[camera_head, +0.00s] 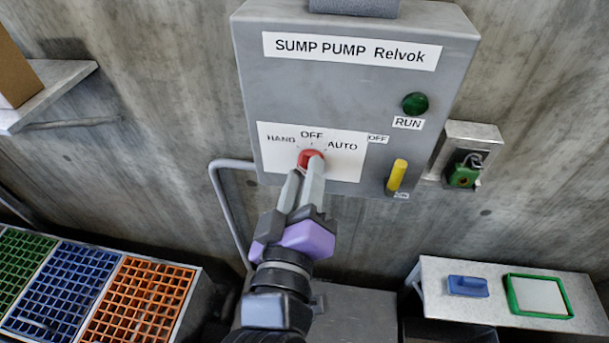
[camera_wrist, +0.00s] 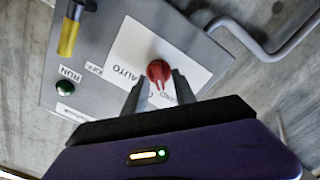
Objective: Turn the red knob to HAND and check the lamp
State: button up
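The red knob (camera_head: 311,157) sits on a white plate marked HAND, OFF and AUTO, low on the grey SUMP PUMP Relvok box (camera_head: 340,95). It also shows in the wrist view (camera_wrist: 158,70), where its marked end seems to face the OFF side. My gripper (camera_head: 306,172) is at the knob from below in the head view. In the wrist view my gripper (camera_wrist: 158,80) has its fingers apart, one on each side of the knob, with small gaps; contact is not clear. The green RUN lamp (camera_head: 415,103) looks dark; it also shows in the wrist view (camera_wrist: 65,88).
A yellow lever (camera_head: 397,175) stands right of the knob, its upper label reading OFF. A green padlock (camera_head: 464,172) hangs on a small box farther right. A bent pipe (camera_head: 229,200) runs left of the panel. Coloured grates (camera_head: 150,300) and a shelf (camera_head: 500,290) are below.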

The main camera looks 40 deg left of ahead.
jog(key=shift+d, duration=0.1)
jog(key=b+v, duration=0.2)
jog(key=v, duration=0.5)
jog(key=shift+s, duration=0.35)
jog(key=shift+d, duration=0.1)
